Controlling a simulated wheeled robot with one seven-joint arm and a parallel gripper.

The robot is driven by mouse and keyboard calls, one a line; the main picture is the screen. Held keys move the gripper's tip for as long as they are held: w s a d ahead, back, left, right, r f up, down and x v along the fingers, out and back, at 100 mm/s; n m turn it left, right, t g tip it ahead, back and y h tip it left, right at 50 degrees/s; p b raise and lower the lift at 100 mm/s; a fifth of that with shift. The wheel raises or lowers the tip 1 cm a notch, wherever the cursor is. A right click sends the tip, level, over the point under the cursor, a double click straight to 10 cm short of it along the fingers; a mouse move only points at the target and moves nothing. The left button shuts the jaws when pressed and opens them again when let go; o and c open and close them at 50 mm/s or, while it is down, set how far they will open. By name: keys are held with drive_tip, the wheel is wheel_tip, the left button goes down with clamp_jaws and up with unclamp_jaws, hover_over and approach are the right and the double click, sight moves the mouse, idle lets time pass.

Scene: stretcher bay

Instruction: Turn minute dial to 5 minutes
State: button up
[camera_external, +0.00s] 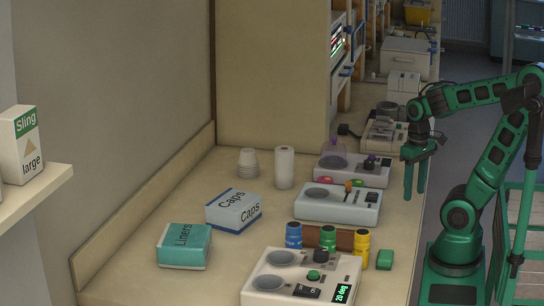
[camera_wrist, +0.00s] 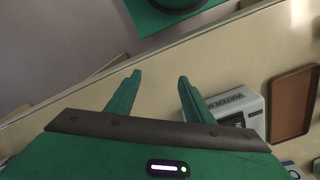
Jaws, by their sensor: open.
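Several pale devices with knobs stand on the bench, and I cannot read which knob is the minute dial. The front device (camera_external: 262,281) has a black knob (camera_external: 320,255), a green button and a display reading "20 deg". The middle device (camera_external: 310,206) has an orange knob (camera_external: 348,186). The rear device (camera_external: 345,175) has a dark knob (camera_external: 370,162). My gripper (camera_external: 414,195) points down near the bench's right edge, to the right of the rear device and apart from it. In the wrist view my gripper (camera_wrist: 160,76) is open, with nothing between its fingers.
Blue, green and yellow bottles (camera_external: 361,250) stand behind the front device. A Caps box (camera_external: 232,211), a Liners box (camera_external: 183,247) and a white roll (camera_external: 284,167) are at left. The wrist view shows a white box (camera_wrist: 240,105) marked "WATER" and a brown tray (camera_wrist: 290,103).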

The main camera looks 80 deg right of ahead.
drive_tip(key=w+d+r+m, duration=0.8)
drive_tip(key=w+m, duration=0.2)
drive_tip(key=m, duration=0.8)
approach(368, 161)
drive_tip(key=shift+h, duration=0.3)
wheel_tip(368, 161, down, 9)
drive_tip(key=shift+s+a+r, duration=0.1)
drive_tip(key=shift+a+r, duration=0.05)
drive_tip(key=shift+a, duration=0.05)
drive_tip(key=c, duration=1)
